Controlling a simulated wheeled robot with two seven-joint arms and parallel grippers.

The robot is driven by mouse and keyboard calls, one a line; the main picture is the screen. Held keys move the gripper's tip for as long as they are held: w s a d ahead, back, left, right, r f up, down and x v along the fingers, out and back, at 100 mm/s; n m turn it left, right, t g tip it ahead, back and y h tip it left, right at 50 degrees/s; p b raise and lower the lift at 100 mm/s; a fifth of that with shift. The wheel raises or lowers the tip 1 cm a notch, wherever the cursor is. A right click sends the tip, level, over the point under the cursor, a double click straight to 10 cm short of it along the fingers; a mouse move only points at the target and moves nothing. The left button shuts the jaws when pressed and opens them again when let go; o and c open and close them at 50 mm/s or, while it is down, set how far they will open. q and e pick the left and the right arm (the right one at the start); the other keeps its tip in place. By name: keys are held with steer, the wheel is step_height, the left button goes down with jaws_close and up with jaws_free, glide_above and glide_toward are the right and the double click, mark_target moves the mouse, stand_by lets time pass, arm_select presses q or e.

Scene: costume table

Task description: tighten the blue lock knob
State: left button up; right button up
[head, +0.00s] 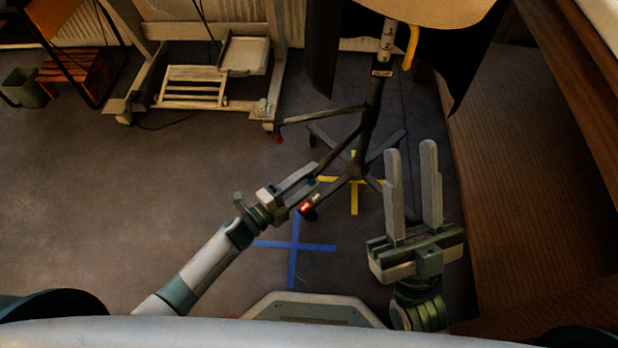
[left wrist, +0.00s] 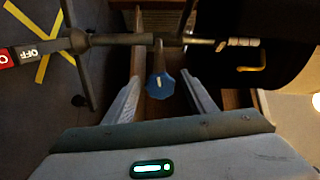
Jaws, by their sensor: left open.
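The blue lock knob (left wrist: 161,86) is a lobed knob with a pale mark on its face, on a stem from the dark stand pole (left wrist: 130,39) in the left wrist view. In the head view the knob is mostly hidden by my left gripper. My left gripper (head: 311,176) is open beside the pole (head: 370,115). In the left wrist view its fingers (left wrist: 161,80) lie on either side of the knob, with gaps visible on both sides. My right gripper (head: 411,148) is open and empty, pointing up to the right of the stand.
A red-tipped lever (head: 306,206) sticks out low on the stand; its OFF label (left wrist: 29,54) shows in the left wrist view. A yellow hook (head: 411,48) and dark cloth hang high. A blue floor cross (head: 294,247) lies below. A wooden surface (head: 540,150) borders the right.

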arm_select(q)
steer(key=shift+s+a, duration=0.45)
steer(key=p+v, duration=0.1)
steer(key=v, duration=1.5)
steer(key=shift+p, duration=0.4)
arm_select(e)
steer(key=a+f+g, duration=0.1)
steer(key=f, duration=0.1)
steer(key=a+f+g, duration=0.1)
steer(key=shift+s+a+f+g, duration=0.2)
steer(key=shift+f+g, duration=0.1)
steer(key=shift+f, duration=0.1)
arm_select(q)
steer(key=shift+f, duration=0.15)
arm_select(e)
steer(key=shift+w+d+r+h, duration=0.1)
steer(key=shift+r+h, duration=0.05)
steer(key=shift+h, duration=0.25)
